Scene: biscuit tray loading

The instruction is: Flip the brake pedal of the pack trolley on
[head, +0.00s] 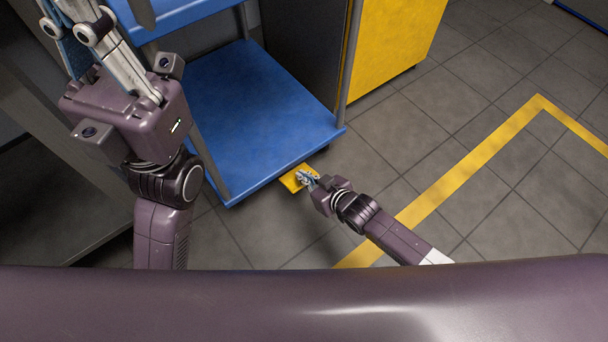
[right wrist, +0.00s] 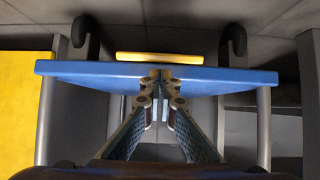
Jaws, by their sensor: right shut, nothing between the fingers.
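The pack trolley is blue, with a flat lower deck (head: 255,105) on grey posts in the head view. Its yellow brake pedal (head: 294,180) sticks out under the deck's near edge. In the right wrist view the pedal (right wrist: 160,58) is a yellow bar between two dark casters, past the blue deck edge (right wrist: 90,69). My right gripper (head: 307,178) is shut and empty, its tips at the pedal in the head view; I cannot tell whether they touch it. Its closed tips (right wrist: 163,78) overlap the deck edge in the wrist view. My left gripper (head: 85,35) is at the upper left, its fingertips cut off.
A yellow-sided cabinet (head: 395,45) stands behind the trolley on the right. A grey unit with shelves (head: 75,200) stands at the left, close to the trolley. The tiled floor to the right is clear, with a yellow floor line (head: 460,170).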

